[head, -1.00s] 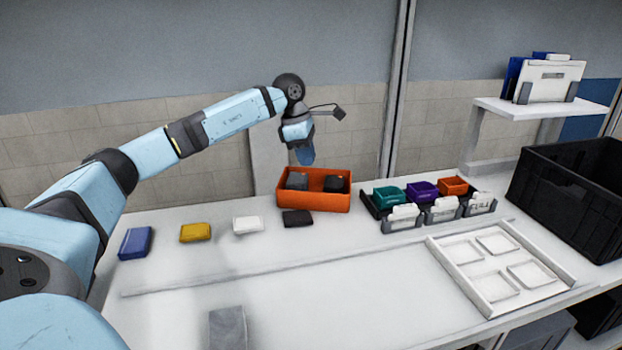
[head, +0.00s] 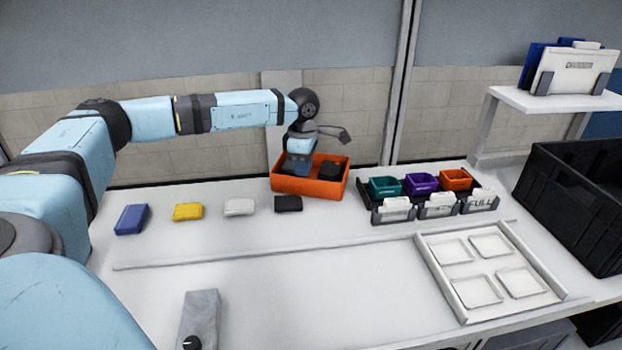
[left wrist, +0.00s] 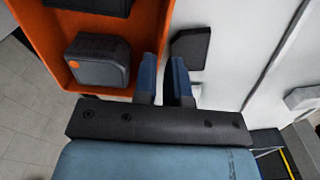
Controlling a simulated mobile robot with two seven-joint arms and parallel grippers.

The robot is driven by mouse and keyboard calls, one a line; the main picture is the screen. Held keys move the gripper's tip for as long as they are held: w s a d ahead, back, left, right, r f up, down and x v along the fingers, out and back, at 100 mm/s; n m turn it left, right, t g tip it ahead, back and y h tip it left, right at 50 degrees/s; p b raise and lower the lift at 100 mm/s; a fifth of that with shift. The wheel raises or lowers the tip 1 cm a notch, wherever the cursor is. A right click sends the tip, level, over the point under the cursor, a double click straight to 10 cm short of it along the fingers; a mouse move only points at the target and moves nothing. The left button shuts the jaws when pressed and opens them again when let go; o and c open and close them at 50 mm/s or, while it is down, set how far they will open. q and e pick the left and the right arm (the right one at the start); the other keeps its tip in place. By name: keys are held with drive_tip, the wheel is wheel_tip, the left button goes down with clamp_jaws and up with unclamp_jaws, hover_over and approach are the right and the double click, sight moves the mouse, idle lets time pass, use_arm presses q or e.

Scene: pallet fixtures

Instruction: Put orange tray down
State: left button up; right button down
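The orange tray (head: 310,189) stands on the white bench near the back wall, with dark grey boxes in it. In the left wrist view the tray (left wrist: 45,42) is at the upper left, with a dark box (left wrist: 97,60) bearing an orange dot inside. My left gripper (head: 297,172) points down at the tray's front rim. In the left wrist view its two blue fingers (left wrist: 165,78) are apart, one on the tray's inner side and one on the outer side of the rim. Contact with the rim cannot be told. My right gripper is out of view.
Blue (head: 131,219), yellow (head: 188,211), white (head: 239,207) and black (head: 288,203) blocks lie left and front of the tray. A rack with small bins (head: 421,184) stands right. A white four-pocket pallet (head: 453,301) and black crate (head: 565,210) are farther right.

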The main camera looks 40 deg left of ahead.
sight(305, 195)
use_arm(q)
drive_tip(key=shift+f, duration=0.6)
drive_tip(key=f, duration=0.5)
drive_tip(key=shift+w+d+b, duration=0.1)
drive_tip(key=shift+d+b, duration=0.1)
drive_tip(key=shift+b, duration=0.2)
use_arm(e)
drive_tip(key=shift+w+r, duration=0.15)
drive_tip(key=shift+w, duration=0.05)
use_arm(q)
drive_tip(key=shift+c, duration=0.3)
clamp_jaws()
drive_tip(key=shift+r, duration=0.5)
wheel_tip(305, 195, up, 19)
drive_tip(key=p, duration=0.2)
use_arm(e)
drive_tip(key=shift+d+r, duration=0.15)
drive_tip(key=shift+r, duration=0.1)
